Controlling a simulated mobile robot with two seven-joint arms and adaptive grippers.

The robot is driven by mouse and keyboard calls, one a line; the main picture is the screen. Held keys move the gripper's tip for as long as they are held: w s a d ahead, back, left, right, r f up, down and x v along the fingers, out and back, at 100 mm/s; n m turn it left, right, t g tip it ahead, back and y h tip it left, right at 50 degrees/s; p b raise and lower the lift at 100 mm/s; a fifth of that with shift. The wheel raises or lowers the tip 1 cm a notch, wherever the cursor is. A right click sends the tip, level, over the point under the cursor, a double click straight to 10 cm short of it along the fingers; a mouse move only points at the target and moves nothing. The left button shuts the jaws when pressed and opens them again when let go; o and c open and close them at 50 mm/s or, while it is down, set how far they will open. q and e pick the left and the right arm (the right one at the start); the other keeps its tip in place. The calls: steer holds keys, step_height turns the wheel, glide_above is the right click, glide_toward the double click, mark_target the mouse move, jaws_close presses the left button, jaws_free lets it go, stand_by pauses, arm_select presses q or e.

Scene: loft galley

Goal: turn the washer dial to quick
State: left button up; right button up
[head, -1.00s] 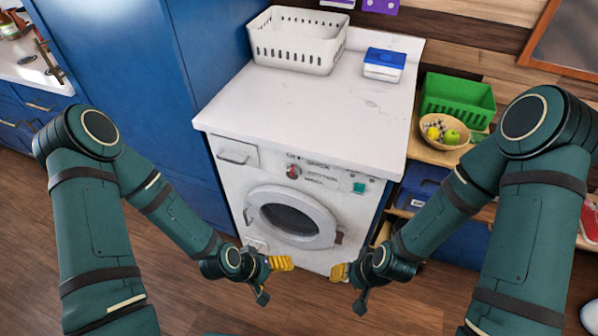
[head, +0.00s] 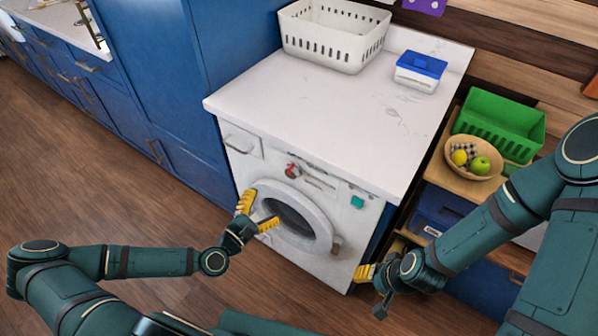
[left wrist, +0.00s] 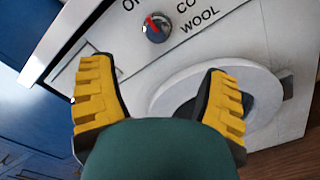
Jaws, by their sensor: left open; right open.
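The washer (head: 348,214) is white, with a round door, under a white counter. Its dial (head: 292,170) is a small grey knob with a red mark on the front panel. In the left wrist view the dial (left wrist: 157,27) is near the top, with parts of printed labels beside it, "WOOL" fully readable. My left gripper (head: 257,212) is open and empty in front of the washer, below and left of the dial; its yellow fingers (left wrist: 162,95) show apart in the left wrist view. My right gripper (head: 368,283) is near the washer's lower right corner, open, apart from the dial.
A white basket (head: 334,38) and a blue-lidded box (head: 418,72) stand on the countertop (head: 300,105). To the right a shelf holds a green crate (head: 500,122) and a fruit bowl (head: 473,157). A tall blue cabinet (head: 165,75) adjoins the washer's left side.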

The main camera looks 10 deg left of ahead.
mark_target(290, 175)
arm_select(q)
steer(key=x, duration=1.3)
steer(key=shift+w, duration=0.4)
steer(key=c, duration=1.2)
